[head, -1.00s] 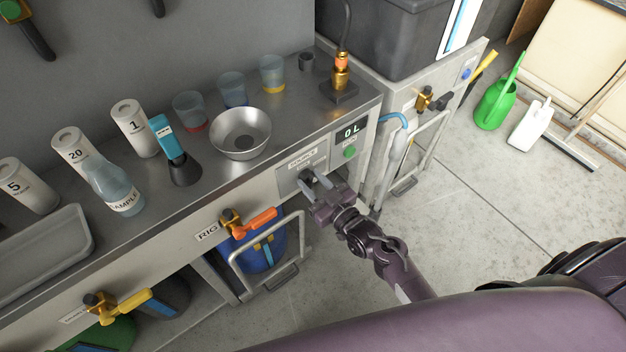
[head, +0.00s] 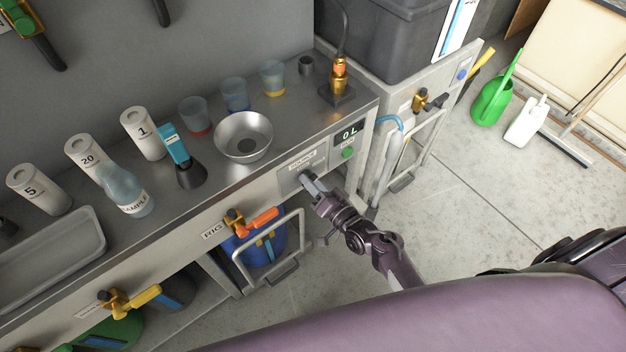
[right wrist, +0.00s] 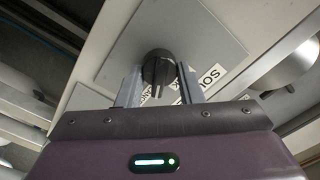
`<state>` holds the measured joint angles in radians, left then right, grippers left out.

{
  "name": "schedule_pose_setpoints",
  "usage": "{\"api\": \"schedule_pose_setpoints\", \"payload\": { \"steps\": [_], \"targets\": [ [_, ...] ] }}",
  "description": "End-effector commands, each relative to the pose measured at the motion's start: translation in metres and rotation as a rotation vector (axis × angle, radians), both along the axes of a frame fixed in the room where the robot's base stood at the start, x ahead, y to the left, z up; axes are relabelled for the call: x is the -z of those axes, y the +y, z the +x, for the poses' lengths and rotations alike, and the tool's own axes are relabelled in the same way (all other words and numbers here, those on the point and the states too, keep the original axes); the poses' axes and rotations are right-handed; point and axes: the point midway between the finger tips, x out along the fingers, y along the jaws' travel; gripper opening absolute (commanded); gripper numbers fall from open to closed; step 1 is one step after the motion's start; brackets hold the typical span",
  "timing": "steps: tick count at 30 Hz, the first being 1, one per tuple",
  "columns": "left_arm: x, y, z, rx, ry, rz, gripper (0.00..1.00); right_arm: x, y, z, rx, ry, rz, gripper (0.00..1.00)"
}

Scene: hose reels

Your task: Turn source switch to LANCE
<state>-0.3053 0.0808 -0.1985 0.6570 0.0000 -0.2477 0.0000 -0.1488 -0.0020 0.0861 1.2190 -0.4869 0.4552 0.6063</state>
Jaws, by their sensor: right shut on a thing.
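The source switch is a round dark knob (right wrist: 158,66) with a pale pointer line, on a grey plate (right wrist: 190,30) in the right wrist view. My right gripper (right wrist: 160,85) has one finger on each side of the knob and is shut on it. The SOURCE label beside it appears upside down and partly covered by a finger. In the head view my right gripper (head: 309,184) meets the panel (head: 300,162) on the bench front, below the SOURCE label, and hides the knob. My left gripper is not in view.
A green button (head: 348,153) and a display reading 0 L (head: 348,133) sit right of the panel. An orange-handled RIG valve (head: 240,219) and a metal frame handle (head: 270,250) stick out lower left. A steel bowl (head: 230,148) stands on the bench above.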

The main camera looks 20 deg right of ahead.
Motion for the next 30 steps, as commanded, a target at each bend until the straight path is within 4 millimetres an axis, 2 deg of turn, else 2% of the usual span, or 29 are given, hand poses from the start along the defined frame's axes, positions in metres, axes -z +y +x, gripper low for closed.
{"api": "schedule_pose_setpoints", "payload": {
  "steps": [8, 26, 27, 30],
  "targets": [
    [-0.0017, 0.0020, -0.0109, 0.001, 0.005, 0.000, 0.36, 0.0008, 0.0001, -0.0006, 0.000, 0.043, 0.110, 0.11],
    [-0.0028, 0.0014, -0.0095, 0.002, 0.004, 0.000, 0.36, 0.0015, -0.0001, -0.0006, 0.000, 0.056, 0.145, 0.11],
    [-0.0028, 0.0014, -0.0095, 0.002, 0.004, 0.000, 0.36, 0.0015, -0.0001, -0.0006, 0.000, 0.056, 0.145, 0.37],
    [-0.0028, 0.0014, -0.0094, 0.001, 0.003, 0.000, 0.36, 0.0013, -0.0001, -0.0005, 0.000, 0.055, 0.144, 0.50]
  ]
}}
